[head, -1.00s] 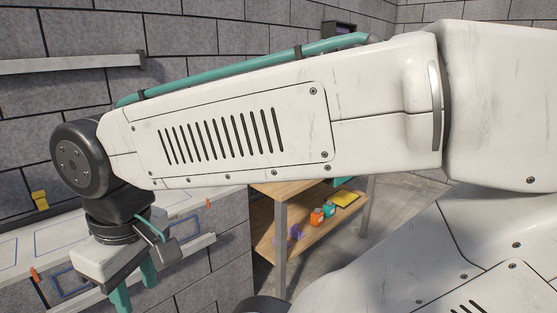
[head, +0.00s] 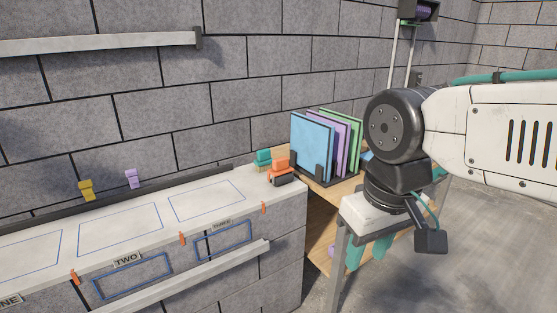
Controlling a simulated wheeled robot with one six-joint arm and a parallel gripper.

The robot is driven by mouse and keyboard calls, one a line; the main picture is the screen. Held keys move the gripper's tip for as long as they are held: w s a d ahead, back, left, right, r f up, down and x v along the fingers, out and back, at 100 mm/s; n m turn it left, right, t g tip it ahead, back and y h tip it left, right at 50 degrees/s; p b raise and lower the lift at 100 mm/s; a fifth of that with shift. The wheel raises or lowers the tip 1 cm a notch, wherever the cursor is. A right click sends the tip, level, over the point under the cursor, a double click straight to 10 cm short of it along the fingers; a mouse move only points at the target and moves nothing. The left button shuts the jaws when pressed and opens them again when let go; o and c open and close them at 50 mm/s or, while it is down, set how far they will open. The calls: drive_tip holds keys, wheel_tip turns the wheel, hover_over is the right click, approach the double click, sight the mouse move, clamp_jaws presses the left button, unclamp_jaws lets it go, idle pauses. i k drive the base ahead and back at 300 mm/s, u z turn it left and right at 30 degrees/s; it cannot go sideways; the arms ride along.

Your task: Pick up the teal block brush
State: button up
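A small teal block (head: 263,157), which looks like the teal block brush, is at the far right end of the white ledge, close to the wall. An orange block (head: 280,163) and a dark block (head: 283,178) are right beside it and hide part of it. My gripper (head: 368,254) hangs pointing down to the right of the ledge, in front of the wooden shelf table. Its two teal fingers are apart with nothing seen between them. It is well away from the teal block.
A yellow block (head: 87,190) and a purple block (head: 132,178) stand on the dark rail (head: 60,215) at the back of the ledge. Upright coloured panels (head: 312,148) stand in a rack on the wooden table (head: 340,192). Blue outlined areas on the ledge (head: 165,208) are empty.

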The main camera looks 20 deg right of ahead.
sight(263, 162)
drive_tip(key=i, duration=1.6)
